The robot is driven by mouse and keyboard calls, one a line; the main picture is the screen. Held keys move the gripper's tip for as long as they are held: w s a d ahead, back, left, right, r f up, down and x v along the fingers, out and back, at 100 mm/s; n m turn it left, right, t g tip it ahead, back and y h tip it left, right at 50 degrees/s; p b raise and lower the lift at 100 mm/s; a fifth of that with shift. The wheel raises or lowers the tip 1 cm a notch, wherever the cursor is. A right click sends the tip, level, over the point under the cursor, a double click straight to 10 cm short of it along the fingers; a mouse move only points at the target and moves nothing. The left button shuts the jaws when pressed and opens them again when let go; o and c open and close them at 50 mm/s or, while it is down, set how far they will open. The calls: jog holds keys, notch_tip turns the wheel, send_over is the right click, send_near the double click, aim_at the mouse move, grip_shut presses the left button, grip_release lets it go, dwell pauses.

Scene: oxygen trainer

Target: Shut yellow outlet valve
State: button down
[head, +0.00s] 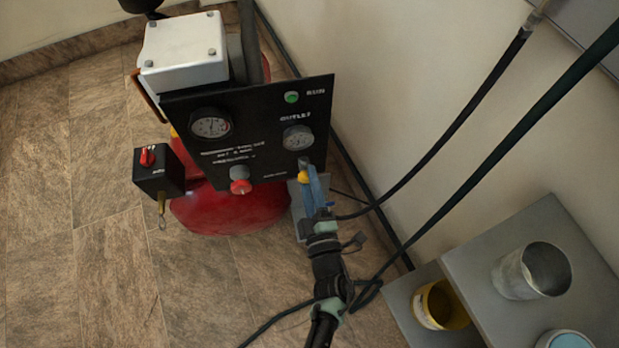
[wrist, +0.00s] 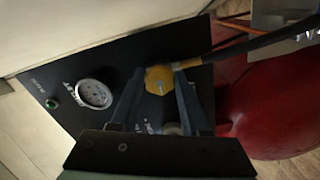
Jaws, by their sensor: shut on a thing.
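The yellow outlet valve (head: 303,177) is a small yellow knob low on the black panel (head: 262,150), below the gauge marked OUTLET (head: 297,138). In the wrist view the yellow valve (wrist: 158,77) sits between my two finger tips. My gripper (head: 311,186) reaches the panel from below and is shut on the valve; the blue-grey finger hides part of it in the head view. A dark hose runs from the valve's side in the wrist view.
A red knob (head: 241,187) and another gauge (head: 211,127) are to the left on the panel. A red tank (head: 225,212) stands behind it. A black box with a red switch (head: 148,157) is at left. Hoses hang at right, near a grey shelf (head: 480,250) with cans.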

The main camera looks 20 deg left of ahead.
jog(key=shift+s+a+f+m+p, duration=0.1)
jog(key=shift+m+p, duration=1.7)
jog(key=shift+m, duration=6.6)
jog(key=shift+c, duration=1.9)
grip_release()
